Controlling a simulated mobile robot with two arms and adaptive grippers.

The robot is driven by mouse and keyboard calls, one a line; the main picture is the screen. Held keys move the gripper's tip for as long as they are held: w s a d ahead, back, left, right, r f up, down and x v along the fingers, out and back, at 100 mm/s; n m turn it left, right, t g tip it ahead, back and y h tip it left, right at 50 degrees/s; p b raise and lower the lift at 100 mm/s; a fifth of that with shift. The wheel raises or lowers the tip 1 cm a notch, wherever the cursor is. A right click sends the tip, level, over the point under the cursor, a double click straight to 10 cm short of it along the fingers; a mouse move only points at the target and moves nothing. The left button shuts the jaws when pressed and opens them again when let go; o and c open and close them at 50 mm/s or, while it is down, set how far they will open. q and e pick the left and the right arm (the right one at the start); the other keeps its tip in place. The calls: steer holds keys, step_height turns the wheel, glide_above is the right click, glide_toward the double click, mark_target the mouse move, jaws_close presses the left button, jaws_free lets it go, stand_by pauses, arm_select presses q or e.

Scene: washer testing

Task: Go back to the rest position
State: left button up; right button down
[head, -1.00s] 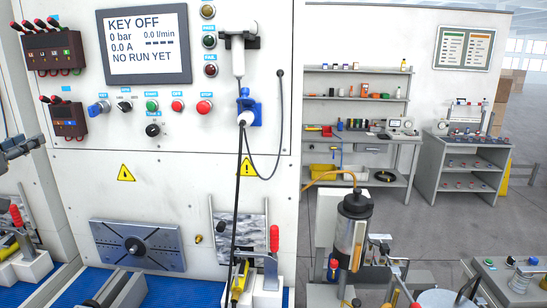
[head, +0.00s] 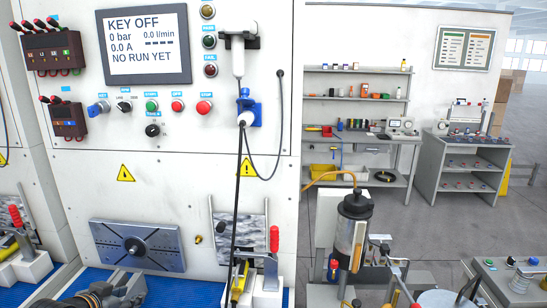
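My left gripper (head: 108,293) shows at the bottom left edge of the head view, low over the blue mat (head: 175,290). It is partly cut off by the frame, and its fingers are too small and dark to tell whether they are open or shut. It overlaps a grey fixture on the mat in the picture; I cannot tell whether they touch. My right gripper is not in view. The white test panel (head: 215,170) stands ahead, with a screen (head: 146,45) reading KEY OFF, 0 bar, 0.0 A and NO RUN YET.
A slotted metal plate (head: 138,245) and a red-handled clamp (head: 273,245) are at the panel's foot. A black cable hangs from the blue connector (head: 249,112). A pump-like cylinder (head: 352,230) stands right of the panel. Open grey floor (head: 430,215) lies behind it.

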arm_select(q)
steer(key=s+d+f+g, duration=0.4)
steer(key=s+d+f, duration=0.4)
steer(key=s+f, duration=0.5)
steer(key=s+d+f+n+g+y, duration=0.1)
steer(key=s+d+g, duration=0.15)
steer(key=s, duration=0.75)
steer(key=s+d+f+g, duration=0.1)
steer(key=s+d, duration=0.2)
steer(key=s, duration=0.6)
step_height(320, 180, down, 36)
steer(key=s+g+b, duration=0.1)
steer(key=s+b, duration=0.1)
steer(key=b, duration=0.7)
steer(key=s+a+f+b, duration=0.1)
steer(key=s+f+b, duration=0.1)
steer(key=s+f, duration=0.6)
steer(key=s+a+f+g+b, duration=0.1)
steer(key=s+f+b, duration=0.2)
steer(key=s+f, duration=0.5)
step_height(320, 180, down, 5)
steer(key=shift+a+r, duration=0.1)
steer(key=shift+a, duration=0.2)
